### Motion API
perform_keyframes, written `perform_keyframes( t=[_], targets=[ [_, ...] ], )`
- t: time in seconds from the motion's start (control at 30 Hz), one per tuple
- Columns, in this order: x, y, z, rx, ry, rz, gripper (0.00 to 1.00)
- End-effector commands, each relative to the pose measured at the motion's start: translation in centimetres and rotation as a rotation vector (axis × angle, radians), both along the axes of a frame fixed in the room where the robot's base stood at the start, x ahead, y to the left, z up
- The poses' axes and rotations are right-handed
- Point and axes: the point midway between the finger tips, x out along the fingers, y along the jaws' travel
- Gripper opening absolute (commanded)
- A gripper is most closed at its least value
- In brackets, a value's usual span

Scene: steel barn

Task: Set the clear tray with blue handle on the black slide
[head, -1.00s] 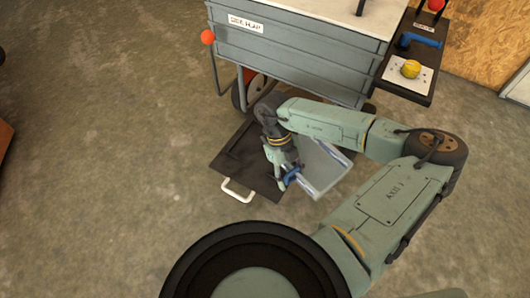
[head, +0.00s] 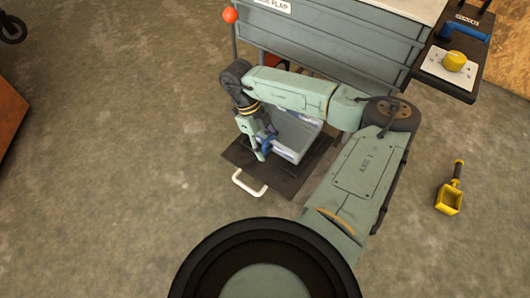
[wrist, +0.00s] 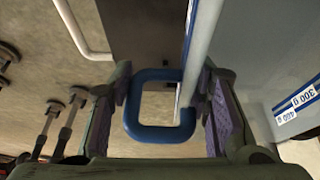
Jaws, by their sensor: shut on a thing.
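The clear tray (head: 294,133) with blue handle is held over the black slide (head: 285,181); whether its underside touches the slide I cannot tell. My gripper (head: 259,148) is shut on its blue handle (head: 266,146). In the wrist view the blue handle (wrist: 160,136) is a loop between my two fingers, and the tray's wall (wrist: 262,60) with weight labels is at the right. The slide is dark and flat, with a white handle (head: 248,185) at its front edge; the handle also shows in the wrist view (wrist: 82,35). My arm hides part of the tray and slide.
A grey hopper cart (head: 330,50) stands right behind the slide, with an orange ball (head: 230,15) on a rod at its left. A side shelf (head: 440,75) holds a yellow knob (head: 455,61). A yellow scoop (head: 450,190) lies on the floor at right.

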Motion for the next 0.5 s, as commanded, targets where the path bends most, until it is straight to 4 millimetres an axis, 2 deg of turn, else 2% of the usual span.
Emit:
perform_keyframes(
  t=[0.13, 0.37, 0.5],
  targets=[
    [0.3, 0.4, -0.5, 0.001, 0.001, 0.000, 0.05],
    [0.2, 0.4, -3.5, -0.001, 0.001, -0.001, 0.05],
    [0.3, 0.3, -3.5, -0.001, -0.001, -0.001, 0.05]
  ],
)
